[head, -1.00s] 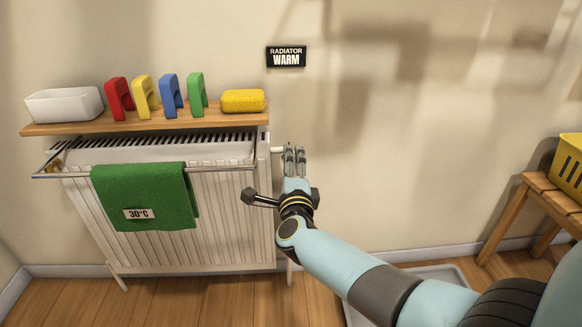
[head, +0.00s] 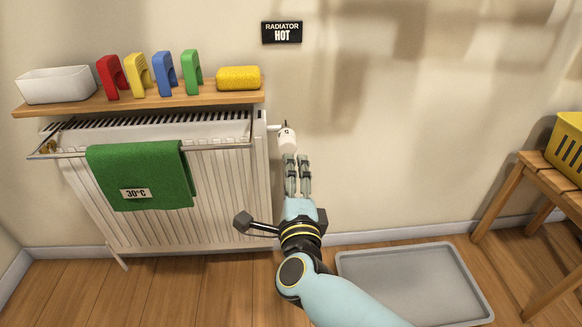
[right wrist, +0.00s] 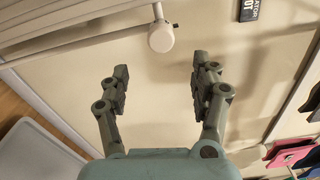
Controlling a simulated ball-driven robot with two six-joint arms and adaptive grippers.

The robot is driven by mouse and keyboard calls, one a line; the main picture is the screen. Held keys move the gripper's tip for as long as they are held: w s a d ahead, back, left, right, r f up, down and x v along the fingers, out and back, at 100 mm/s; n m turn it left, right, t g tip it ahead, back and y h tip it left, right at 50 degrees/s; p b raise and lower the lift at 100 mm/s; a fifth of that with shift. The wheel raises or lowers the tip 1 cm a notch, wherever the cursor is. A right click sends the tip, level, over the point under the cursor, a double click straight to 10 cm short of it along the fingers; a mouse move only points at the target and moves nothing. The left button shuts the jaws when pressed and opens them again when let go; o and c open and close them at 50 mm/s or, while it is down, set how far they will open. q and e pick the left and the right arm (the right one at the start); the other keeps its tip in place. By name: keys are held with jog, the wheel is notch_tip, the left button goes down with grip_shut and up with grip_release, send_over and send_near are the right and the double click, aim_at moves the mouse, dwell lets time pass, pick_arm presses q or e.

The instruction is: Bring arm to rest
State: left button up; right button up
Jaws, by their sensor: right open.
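My right gripper (head: 297,176) is open and empty in the head view, just below the white radiator valve knob (head: 287,137) and apart from it. In the right wrist view the two fingers of the right gripper (right wrist: 158,82) are spread wide, with the round knob (right wrist: 161,38) beyond them. The white radiator (head: 225,190) stands against the wall to the left of my right arm. The sign (head: 282,32) above reads "RADIATOR HOT". My left gripper is not in view.
A green towel (head: 150,170) marked 30°C hangs on the radiator's rail. A wooden shelf (head: 140,104) above holds a white bin, several coloured clips and a yellow sponge. A grey tray (head: 410,280) lies on the floor. A wooden stool (head: 545,178) carries a yellow basket (head: 566,148).

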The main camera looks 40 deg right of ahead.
dwell(0.5)
jog(key=s+a+f+n+g+y+p, duration=0.1)
jog(key=s+f+n+g+y+p, duration=0.65)
jog(key=s+f+n, duration=1.1)
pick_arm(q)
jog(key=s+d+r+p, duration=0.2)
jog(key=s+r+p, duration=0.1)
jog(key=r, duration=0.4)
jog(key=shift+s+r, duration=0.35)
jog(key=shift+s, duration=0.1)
pick_arm(e)
jog(key=s+f+n+g, duration=0.2)
jog(key=s, duration=0.7)
jog(key=s+d+f+n+g, duration=0.1)
jog(key=s+f+n+g, duration=0.2)
jog(key=s, duration=0.7)
jog(key=s+d+f+n+g, duration=0.1)
jog(key=s+f+n+g, duration=0.1)
jog(key=s, duration=0.8)
jog(key=shift+d+f+n+y, duration=0.25)
jog(key=shift+f+n+y, duration=0.1)
jog(key=shift+f+n, duration=0.3)
